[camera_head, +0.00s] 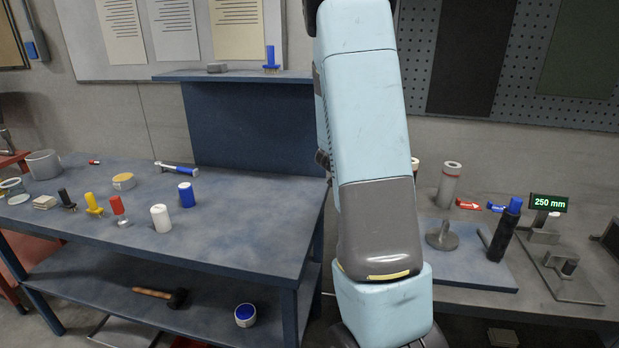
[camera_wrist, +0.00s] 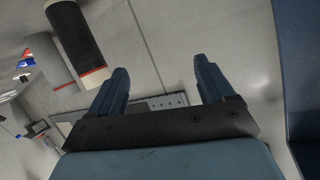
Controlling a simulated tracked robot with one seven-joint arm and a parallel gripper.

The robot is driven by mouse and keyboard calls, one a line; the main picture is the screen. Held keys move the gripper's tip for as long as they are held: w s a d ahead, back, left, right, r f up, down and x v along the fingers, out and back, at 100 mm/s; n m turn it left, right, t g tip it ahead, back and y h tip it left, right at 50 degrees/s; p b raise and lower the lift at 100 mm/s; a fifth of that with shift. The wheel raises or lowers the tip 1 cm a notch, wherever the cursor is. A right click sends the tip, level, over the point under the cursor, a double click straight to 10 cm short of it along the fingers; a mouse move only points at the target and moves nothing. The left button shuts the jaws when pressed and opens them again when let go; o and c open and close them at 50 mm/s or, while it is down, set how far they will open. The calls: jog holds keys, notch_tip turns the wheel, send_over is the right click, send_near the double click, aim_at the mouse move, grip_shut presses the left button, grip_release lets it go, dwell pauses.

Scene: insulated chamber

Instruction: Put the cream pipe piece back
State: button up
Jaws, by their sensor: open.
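A short white to cream cylinder (camera_head: 160,218) stands upright near the front of the left blue table; it is the piece that best fits the cream pipe piece. A blue one with a white top (camera_head: 186,195) stands just behind it to the right. My gripper (camera_wrist: 163,78) is open and empty in the wrist view, with bare wall and floor beyond its fingers. In the head view my arm hides it. A dark cylinder with a pale end and red ring (camera_wrist: 80,45) and a grey pipe with a red ring (camera_wrist: 50,62) are left of the fingers.
The left table (camera_head: 230,240) also holds a hammer (camera_head: 177,168), brushes and a grey pot (camera_head: 43,163). A grey pipe (camera_head: 450,185), a blue-topped dark cylinder (camera_head: 505,230) and a gauge reading 250 mm (camera_head: 548,203) stand on the right bench.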

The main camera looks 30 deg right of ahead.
jog(key=s+a+r+n+t+y, duration=0.1)
jog(key=s+a+r+n+y, duration=0.2)
jog(key=a, duration=0.5)
jog(key=a+r+n+t+y, duration=0.1)
jog(key=a+r+n+y, duration=0.1)
jog(key=a+r+y, duration=0.45)
jog(key=s+a+r+n+t+y, duration=0.1)
jog(key=s+a+r+n, duration=0.15)
jog(key=a, duration=0.65)
jog(key=s+a+r+n+g, duration=0.1)
jog(key=s+a+n, duration=0.1)
jog(key=s, duration=0.6)
jog(key=s+a+r+n+g+y, duration=0.1)
jog(key=s+a+n+g, duration=0.1)
jog(key=s+a, duration=0.3)
jog(key=s+a+r+n+g, duration=0.1)
jog(key=s+a, duration=0.3)
jog(key=s, duration=0.7)
jog(key=shift+r+n+g, duration=0.15)
jog(key=shift+n+g, duration=0.15)
jog(key=shift+n, duration=0.55)
jog(key=shift+s+a, duration=0.1)
